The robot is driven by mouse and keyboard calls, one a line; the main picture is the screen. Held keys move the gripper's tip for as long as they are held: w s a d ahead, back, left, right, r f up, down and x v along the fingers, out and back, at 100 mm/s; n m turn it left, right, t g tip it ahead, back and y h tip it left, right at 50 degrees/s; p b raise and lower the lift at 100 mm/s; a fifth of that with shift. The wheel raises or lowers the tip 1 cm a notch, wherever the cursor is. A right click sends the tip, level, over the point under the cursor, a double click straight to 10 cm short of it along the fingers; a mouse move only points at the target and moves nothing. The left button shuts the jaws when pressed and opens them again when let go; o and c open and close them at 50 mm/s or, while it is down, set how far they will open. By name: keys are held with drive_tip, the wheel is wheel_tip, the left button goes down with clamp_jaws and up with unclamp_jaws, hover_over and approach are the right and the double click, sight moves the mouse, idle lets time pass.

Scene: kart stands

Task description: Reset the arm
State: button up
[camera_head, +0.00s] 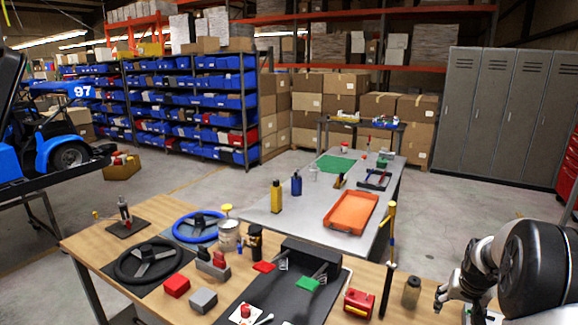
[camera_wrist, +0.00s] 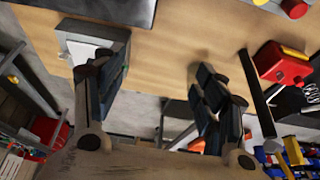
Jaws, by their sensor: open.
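My arm comes in from the lower right of the head view. My gripper (camera_head: 443,296) hangs near the right end of the wooden table (camera_head: 340,268), just right of a dark olive bottle (camera_head: 411,292). In the wrist view my gripper (camera_wrist: 160,85) has its two dark fingers spread wide apart. Nothing is between them; wood tabletop, its edge and the floor show behind the gap. A grey and white block (camera_wrist: 85,48) appears behind the left finger; I cannot tell whether they touch.
A red box (camera_head: 359,303) and a black-and-yellow post (camera_head: 389,250) stand near the bottle. Steering wheels, a black mat and small blocks crowd the wooden table. A grey table (camera_head: 262,212) with an orange tray (camera_head: 351,210) stands behind. Open floor lies before the grey lockers (camera_head: 500,115).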

drive_tip(key=s+a+r+n, duration=0.1)
drive_tip(key=s+a+r, duration=0.3)
drive_tip(key=a+r, duration=0.5)
drive_tip(key=s+a+r+n, duration=0.2)
drive_tip(key=s+a+r, duration=0.2)
drive_tip(key=a+r, duration=0.5)
drive_tip(key=s+a+f+n+y, duration=0.1)
drive_tip(key=s+a, duration=0.6)
drive_tip(key=s, duration=0.4)
drive_tip(key=s+a+n+y, duration=0.1)
drive_tip(key=s+a+n, duration=0.1)
drive_tip(key=s+a, duration=0.6)
drive_tip(key=s, duration=0.2)
drive_tip(key=shift+s+f+t, duration=0.35)
drive_tip(key=shift+s+t, duration=0.05)
